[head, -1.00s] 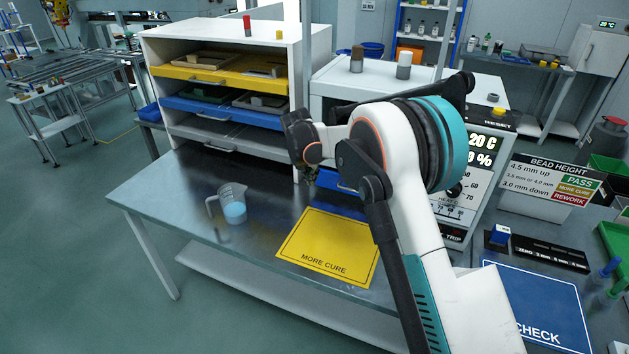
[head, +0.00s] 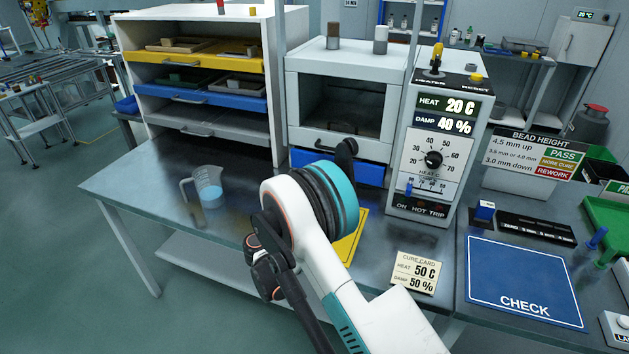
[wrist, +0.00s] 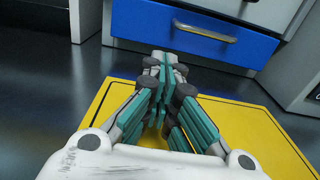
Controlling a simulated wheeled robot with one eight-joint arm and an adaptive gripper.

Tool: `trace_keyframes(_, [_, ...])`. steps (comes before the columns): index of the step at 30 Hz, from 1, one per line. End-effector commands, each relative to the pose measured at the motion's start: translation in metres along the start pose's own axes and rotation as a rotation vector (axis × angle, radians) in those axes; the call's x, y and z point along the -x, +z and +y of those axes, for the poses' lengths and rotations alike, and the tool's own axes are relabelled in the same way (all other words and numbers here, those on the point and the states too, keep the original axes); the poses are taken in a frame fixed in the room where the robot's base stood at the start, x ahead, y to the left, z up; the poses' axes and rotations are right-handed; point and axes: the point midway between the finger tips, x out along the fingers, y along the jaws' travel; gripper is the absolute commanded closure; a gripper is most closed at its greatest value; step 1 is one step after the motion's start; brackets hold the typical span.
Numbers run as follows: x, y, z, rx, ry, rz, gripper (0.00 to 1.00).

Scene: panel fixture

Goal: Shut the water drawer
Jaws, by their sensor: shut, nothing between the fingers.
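A blue drawer front (head: 362,172) sits low under the white oven-like box in the head view, partly behind my arm. In the wrist view the blue drawer (wrist: 142,22) spans the top, with a pale metal bar handle (wrist: 205,32). I cannot tell how far out it stands. My gripper (wrist: 163,60) is shut and empty. In the wrist view its fingers point toward the drawer front, with the tips a little below and left of the handle. The fingertips are hidden in the head view.
The yellow mat (wrist: 265,135) lies under my gripper on the dark bench. A beaker with blue liquid (head: 207,188) stands to the left. A cure card (head: 415,272) lies right of my arm. The heater panel (head: 432,150) stands to the right of the oven box. A shelf unit with trays (head: 205,55) is at back left.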

Motion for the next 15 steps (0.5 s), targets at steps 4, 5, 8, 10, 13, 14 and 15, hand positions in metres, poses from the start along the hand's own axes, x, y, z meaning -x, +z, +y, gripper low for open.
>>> trace_keyframes(4, [0.002,-0.001,0.001,0.000,0.015,-0.031,1.00])
trace_keyframes(5, [-0.001,-0.001,0.001,0.000,0.015,-0.032,1.00])
trace_keyframes(8, [-0.013,-0.001,0.001,0.000,0.013,-0.031,1.00])
trace_keyframes(10, [-0.026,-0.001,0.001,0.001,0.012,-0.030,1.00])
trace_keyframes(13, [-0.046,-0.001,0.001,0.001,0.011,-0.030,1.00])
trace_keyframes(14, [-0.052,-0.001,0.001,0.001,0.012,-0.030,1.00])
trace_keyframes(15, [-0.060,-0.001,0.001,0.001,0.012,-0.030,1.00])
